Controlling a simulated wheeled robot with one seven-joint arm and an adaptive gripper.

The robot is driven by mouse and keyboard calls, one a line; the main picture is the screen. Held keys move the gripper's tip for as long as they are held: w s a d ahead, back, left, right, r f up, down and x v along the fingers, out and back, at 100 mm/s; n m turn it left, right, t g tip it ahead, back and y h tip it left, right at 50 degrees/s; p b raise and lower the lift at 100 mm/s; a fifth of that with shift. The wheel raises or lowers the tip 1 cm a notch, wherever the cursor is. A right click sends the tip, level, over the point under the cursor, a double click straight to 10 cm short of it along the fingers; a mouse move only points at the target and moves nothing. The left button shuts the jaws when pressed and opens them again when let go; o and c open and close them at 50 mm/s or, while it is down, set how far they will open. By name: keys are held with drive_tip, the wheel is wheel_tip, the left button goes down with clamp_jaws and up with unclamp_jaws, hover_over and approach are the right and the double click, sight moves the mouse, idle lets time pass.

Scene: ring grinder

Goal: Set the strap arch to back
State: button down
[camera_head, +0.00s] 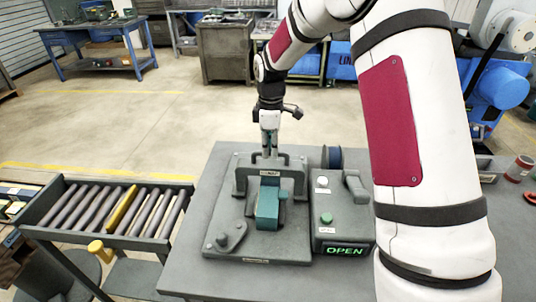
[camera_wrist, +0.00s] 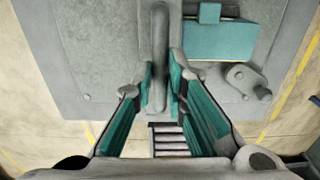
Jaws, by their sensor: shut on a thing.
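The strap arch (camera_head: 243,175) is a grey bar frame standing on the grey base plate (camera_head: 235,160), behind a teal block (camera_head: 268,207). My gripper (camera_head: 269,150) comes down on the arch from above. In the wrist view, the arch's rounded bar (camera_wrist: 158,50) runs between the teal-padded fingers, and my gripper (camera_wrist: 160,80) is shut on it. The teal block also shows in the wrist view (camera_wrist: 222,42), to the right of the bar. The fingertip contact is partly hidden in the head view.
A grey control box (camera_head: 335,215) with a white button, a green button and a lit OPEN sign stands right of the plate. A pivot lever (camera_head: 228,236) sits at the plate's front left.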

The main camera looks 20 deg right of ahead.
drive_tip(key=w+d+b, duration=0.5)
drive_tip(key=w+b, duration=0.4)
drive_tip(key=w, duration=0.3)
drive_tip(key=shift+w, duration=0.25)
drive_tip(key=shift+d+r, duration=0.15)
drive_tip(key=c, duration=1.6)
unclamp_jaws()
drive_tip(key=shift+w, duration=0.1)
wheel_tip(320, 180, up, 12)
